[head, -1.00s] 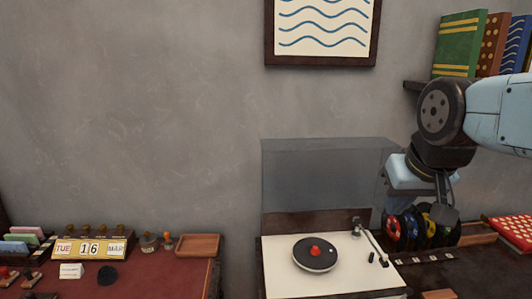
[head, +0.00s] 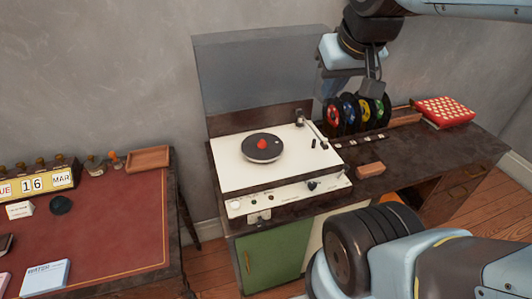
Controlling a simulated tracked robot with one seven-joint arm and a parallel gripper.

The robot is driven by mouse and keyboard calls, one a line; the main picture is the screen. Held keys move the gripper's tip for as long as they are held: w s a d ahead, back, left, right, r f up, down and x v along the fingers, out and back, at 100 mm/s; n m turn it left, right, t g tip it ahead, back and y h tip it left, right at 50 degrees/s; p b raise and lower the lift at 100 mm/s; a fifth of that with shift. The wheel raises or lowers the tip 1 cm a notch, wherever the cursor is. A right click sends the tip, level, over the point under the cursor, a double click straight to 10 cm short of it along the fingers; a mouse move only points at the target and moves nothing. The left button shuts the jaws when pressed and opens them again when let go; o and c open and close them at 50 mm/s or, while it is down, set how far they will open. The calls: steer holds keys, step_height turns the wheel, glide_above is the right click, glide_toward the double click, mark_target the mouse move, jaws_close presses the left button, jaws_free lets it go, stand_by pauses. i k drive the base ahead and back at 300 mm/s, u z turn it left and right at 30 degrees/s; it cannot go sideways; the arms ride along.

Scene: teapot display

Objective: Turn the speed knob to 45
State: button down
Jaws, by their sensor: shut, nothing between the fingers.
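The record player (head: 230,174) has a cream top with a black record and a red centre piece. On its front panel a dark knob with a pointer (head: 312,186) sits toward the right. A pale round dial (head: 236,205) is at the panel's left end. The printed labels are too small to read, so I cannot tell for sure which is the speed knob or its setting. My gripper (head: 377,94) is shut and empty, above and right of the player, in front of the coloured records. It is apart from the panel.
A clear lid (head: 255,75) stands raised behind the player. Coloured records (head: 345,110) stand in a row beside it, with a red dotted box (head: 446,111) further right. A red-topped desk (head: 110,220) is at left. My arm covers the lower right.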

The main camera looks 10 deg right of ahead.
mark_target(311, 185)
steer(key=u, duration=0.4)
steer(key=k, duration=1.5)
steer(key=z, duration=0.3)
steer(key=i, duration=1)
steer(key=u, duration=0.05)
